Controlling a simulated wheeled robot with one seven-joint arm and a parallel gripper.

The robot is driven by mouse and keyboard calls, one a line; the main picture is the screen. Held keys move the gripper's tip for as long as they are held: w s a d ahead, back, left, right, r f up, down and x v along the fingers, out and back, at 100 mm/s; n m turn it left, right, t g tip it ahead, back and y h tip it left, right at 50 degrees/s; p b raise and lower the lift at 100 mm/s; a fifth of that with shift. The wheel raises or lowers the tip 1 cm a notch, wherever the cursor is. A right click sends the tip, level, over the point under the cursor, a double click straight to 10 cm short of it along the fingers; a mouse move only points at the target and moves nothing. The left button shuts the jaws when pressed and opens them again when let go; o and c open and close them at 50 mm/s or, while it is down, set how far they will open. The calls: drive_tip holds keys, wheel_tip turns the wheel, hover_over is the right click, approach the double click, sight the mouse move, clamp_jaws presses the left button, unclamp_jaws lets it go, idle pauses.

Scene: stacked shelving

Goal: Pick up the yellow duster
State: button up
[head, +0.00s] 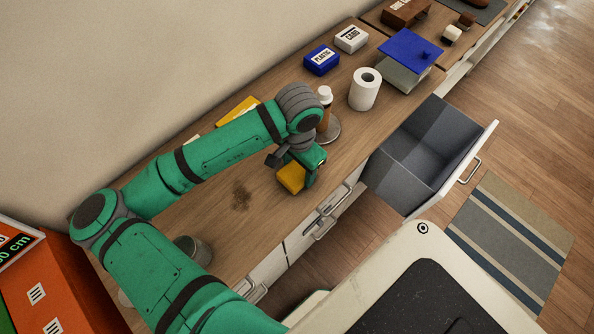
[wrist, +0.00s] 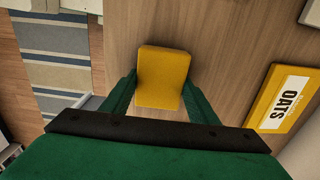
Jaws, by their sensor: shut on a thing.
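The yellow duster (wrist: 163,77) is a small yellow block, seen between the green fingers of my gripper (wrist: 158,95) in the wrist view. My gripper is shut on it, with one finger at each side. In the head view the duster (head: 291,177) shows below my gripper (head: 300,170), over the wooden counter (head: 215,235) near its front edge. I cannot tell whether the duster touches the counter or is slightly above it.
A yellow oats box (wrist: 283,97) lies behind my arm. A drawer (head: 420,160) juts out at the right. A dark stain (head: 241,197) marks the counter.

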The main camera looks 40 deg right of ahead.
sight(299, 169)
drive_tip(key=shift+r, duration=0.2)
drive_tip(key=shift+r, duration=0.25)
wheel_tip(299, 169, up, 2)
drive_tip(key=shift+r, duration=0.2)
drive_tip(key=s+d+r, duration=0.1)
drive_tip(key=s+r, duration=0.8)
drive_tip(key=s, duration=0.5)
drive_tip(key=shift+d+r, duration=0.35)
drive_tip(key=shift+r, duration=0.05)
drive_tip(key=shift+o, duration=1)
drive_tip(key=shift+w, duration=0.1)
drive_tip(key=shift+c, duration=0.5)
